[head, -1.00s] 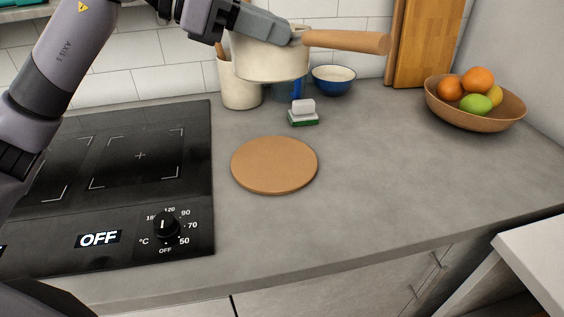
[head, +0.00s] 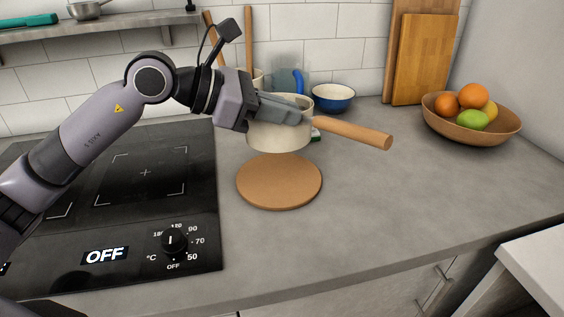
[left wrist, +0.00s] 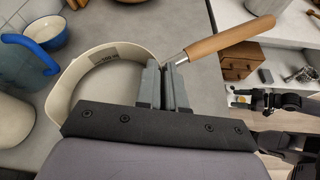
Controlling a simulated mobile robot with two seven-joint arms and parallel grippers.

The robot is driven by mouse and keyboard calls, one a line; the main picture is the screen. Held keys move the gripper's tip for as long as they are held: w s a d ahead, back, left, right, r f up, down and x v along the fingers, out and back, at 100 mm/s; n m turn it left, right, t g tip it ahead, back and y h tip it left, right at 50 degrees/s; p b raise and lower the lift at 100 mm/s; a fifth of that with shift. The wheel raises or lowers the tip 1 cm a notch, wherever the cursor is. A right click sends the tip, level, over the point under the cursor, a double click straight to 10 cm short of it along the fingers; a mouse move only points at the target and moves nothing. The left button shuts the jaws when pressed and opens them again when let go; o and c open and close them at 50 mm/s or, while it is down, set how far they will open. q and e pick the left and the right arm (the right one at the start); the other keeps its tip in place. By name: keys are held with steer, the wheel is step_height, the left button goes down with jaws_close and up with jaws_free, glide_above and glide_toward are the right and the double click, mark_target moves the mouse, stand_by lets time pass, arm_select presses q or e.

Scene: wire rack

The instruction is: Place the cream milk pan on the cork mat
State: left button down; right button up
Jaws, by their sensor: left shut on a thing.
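The cream milk pan (head: 277,136) with a wooden handle (head: 352,132) hangs upright from my left gripper (head: 293,112). The gripper is shut on the pan near where the handle joins the rim. The round cork mat (head: 279,185) lies on the counter, and in the head view the pan is over its back part. There seems to be a gap between the pan's base and the mat. In the left wrist view the pan's rim (left wrist: 62,95) and handle (left wrist: 228,36) show beside the gripper fingers (left wrist: 165,84); the mat is hidden there.
A black hob (head: 110,200) reading OFF lies left of the mat. A fruit bowl (head: 470,130) stands at right. Counter right of the mat is clear.

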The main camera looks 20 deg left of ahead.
mark_target(271, 136)
arm_select(q)
step_height(271, 136, down, 5)
steer(key=shift+r, duration=0.1)
steer(key=shift+f, duration=2.3)
steer(key=c, duration=1.7)
jaws_free()
steer(key=shift+f, duration=0.2)
steer(key=o, duration=0.5)
steer(key=shift+c, duration=0.2)
steer(key=shift+a+r, duration=0.1)
steer(key=b+v, duration=0.3)
steer(key=v, duration=0.9)
arm_select(e)
steer(key=shift+w+a+f, duration=0.15)
steer(key=shift+a+f, duration=0.05)
steer(key=shift+f, duration=0.3)
steer(key=shift+w+a+f, duration=0.1)
steer(key=shift+a+f, duration=0.05)
steer(key=shift+f, duration=0.3)
